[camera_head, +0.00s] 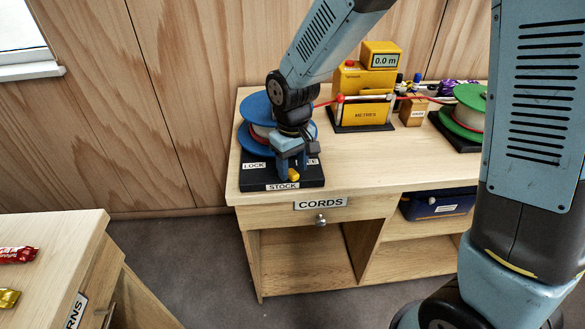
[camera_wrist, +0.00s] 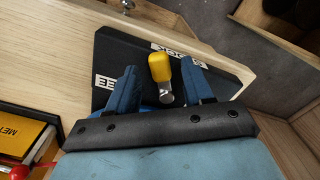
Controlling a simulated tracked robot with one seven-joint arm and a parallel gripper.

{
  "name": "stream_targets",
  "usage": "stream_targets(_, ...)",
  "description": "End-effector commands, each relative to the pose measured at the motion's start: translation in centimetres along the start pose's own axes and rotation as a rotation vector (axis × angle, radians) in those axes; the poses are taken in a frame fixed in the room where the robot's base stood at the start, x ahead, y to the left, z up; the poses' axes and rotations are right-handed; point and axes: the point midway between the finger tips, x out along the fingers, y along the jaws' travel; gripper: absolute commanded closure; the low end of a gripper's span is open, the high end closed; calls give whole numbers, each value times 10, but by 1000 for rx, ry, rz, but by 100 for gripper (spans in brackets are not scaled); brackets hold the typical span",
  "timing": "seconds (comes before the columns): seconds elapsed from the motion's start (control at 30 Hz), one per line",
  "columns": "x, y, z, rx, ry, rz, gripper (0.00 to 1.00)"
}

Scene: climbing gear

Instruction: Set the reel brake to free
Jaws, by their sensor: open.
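The blue-flanged reel (camera_head: 258,108) stands on a black base (camera_head: 250,181) at the desk's left end. The base has a LOCK label on the left, a partly hidden FREE label on the right and a STOCK label (camera_head: 283,186) in front. The yellow brake handle (camera_head: 293,175) sits between LOCK and FREE, towards the front; its exact setting is hard to tell. My gripper (camera_head: 291,170) is open and low over the base. In the wrist view the yellow handle (camera_wrist: 159,68) on its metal stem shows between my two blue fingers, with gaps visible on both sides.
A yellow metering box (camera_head: 363,95) reading 0.0 m stands behind to the right, with a red cord beside it. A green reel (camera_head: 465,110) is further right. The CORDS drawer (camera_head: 345,208) is shut below. Bare desktop (camera_head: 370,165) lies right of the base.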

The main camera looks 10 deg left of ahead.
Motion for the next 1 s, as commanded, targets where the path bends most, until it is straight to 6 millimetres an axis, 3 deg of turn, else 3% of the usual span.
stream_targets(0.2, 11, -1, 0, -1, 0, 0, 49)
stream_targets(0.47, 12, 0, 0, -1, 1, 0, 49)
stream_targets(1.0, 11, 0, 0, -1, 1, 0, 100)
